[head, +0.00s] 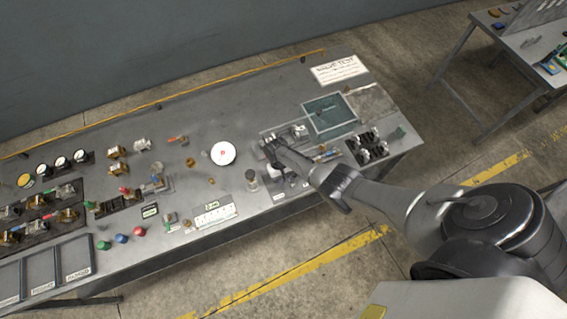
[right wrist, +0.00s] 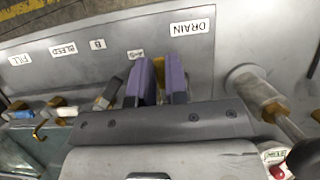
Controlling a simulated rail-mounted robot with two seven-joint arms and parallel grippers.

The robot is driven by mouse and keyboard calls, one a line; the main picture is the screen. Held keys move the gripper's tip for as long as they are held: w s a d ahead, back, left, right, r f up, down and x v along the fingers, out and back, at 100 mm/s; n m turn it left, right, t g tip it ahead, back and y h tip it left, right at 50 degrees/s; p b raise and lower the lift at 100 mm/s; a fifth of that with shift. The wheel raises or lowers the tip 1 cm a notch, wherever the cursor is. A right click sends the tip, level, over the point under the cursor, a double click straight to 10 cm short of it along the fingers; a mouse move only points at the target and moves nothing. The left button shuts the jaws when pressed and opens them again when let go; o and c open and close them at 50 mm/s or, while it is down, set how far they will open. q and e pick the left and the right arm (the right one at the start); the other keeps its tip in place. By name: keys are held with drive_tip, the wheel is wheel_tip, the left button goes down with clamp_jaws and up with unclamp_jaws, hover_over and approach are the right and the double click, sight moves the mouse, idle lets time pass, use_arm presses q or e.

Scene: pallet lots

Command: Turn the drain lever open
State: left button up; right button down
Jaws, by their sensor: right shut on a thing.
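My right gripper (right wrist: 158,78) has its two purple-faced fingers shut around a small brass-coloured part, which I take to be the drain lever (right wrist: 158,66). The fingers and the gripper body hide most of it, so its angle cannot be told. The white DRAIN label (right wrist: 190,28) lies just beyond the fingers to the right. In the head view my right gripper (head: 270,148) reaches down from the right over the valve rig on the bench. My left gripper is not in view.
A clear cylinder (right wrist: 252,88) is to the right. The bench (head: 215,90) holds a white disc (head: 223,153) and several fittings.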

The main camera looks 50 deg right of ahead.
drive_tip(key=c, duration=1.1)
unclamp_jaws()
drive_tip(key=shift+w+d+r, duration=0.1)
drive_tip(key=shift+w+r, duration=0.05)
drive_tip(key=shift+r, duration=0.35)
drive_tip(key=shift+p+v, duration=0.75)
drive_tip(key=shift+v, duration=5.65)
